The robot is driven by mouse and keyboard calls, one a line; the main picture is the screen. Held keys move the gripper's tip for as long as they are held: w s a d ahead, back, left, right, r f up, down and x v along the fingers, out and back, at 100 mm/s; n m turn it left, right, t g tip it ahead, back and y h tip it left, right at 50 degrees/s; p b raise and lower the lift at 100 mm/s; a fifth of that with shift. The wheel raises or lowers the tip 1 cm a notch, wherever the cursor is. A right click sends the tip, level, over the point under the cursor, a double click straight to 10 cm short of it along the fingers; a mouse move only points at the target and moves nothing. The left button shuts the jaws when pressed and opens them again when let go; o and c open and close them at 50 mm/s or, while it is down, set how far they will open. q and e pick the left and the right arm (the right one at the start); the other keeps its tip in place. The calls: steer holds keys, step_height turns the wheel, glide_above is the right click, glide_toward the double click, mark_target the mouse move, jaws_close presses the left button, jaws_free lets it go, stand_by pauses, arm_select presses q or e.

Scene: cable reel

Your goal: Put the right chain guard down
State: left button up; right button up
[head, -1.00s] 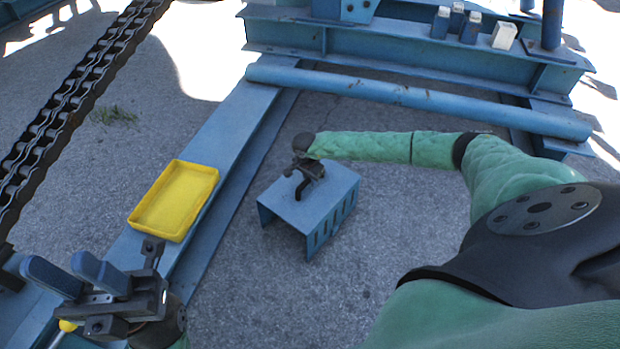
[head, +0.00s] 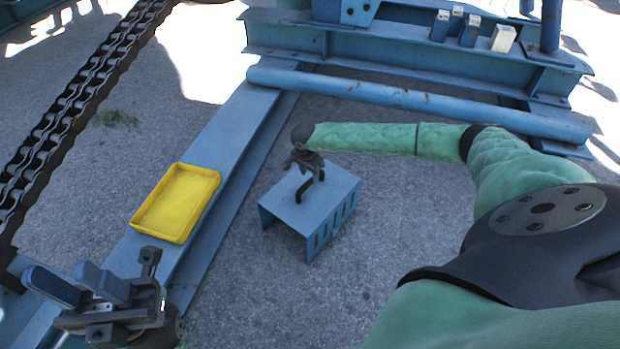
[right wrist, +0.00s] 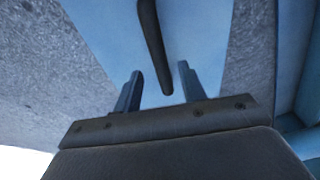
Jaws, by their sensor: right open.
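The chain guard (head: 325,195) is a blue, slotted, box-shaped cover standing on the asphalt in the middle of the head view. A dark bent handle (head: 306,188) rises from its top. My right gripper (head: 304,164) is just above the handle, open and empty. In the right wrist view, the handle (right wrist: 152,45) shows between the two spread fingers (right wrist: 160,87), with the guard's blue top behind it. My left gripper (head: 76,284) is at the lower left of the head view, its fingers apart with nothing between them.
A yellow tray (head: 176,203) rests on the blue frame beam left of the guard. A heavy chain (head: 70,110) runs along the left. A blue pipe (head: 400,95) and cross beam lie behind. Asphalt around the guard is clear.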

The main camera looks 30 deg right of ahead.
steer(key=r, duration=0.4)
steer(key=shift+s+a+r+p, duration=0.1)
steer(key=shift+a+r+p, duration=0.2)
steer(key=shift+r+p, duration=0.1)
steer(key=shift+a+r, duration=0.1)
steer(key=shift+r, duration=0.65)
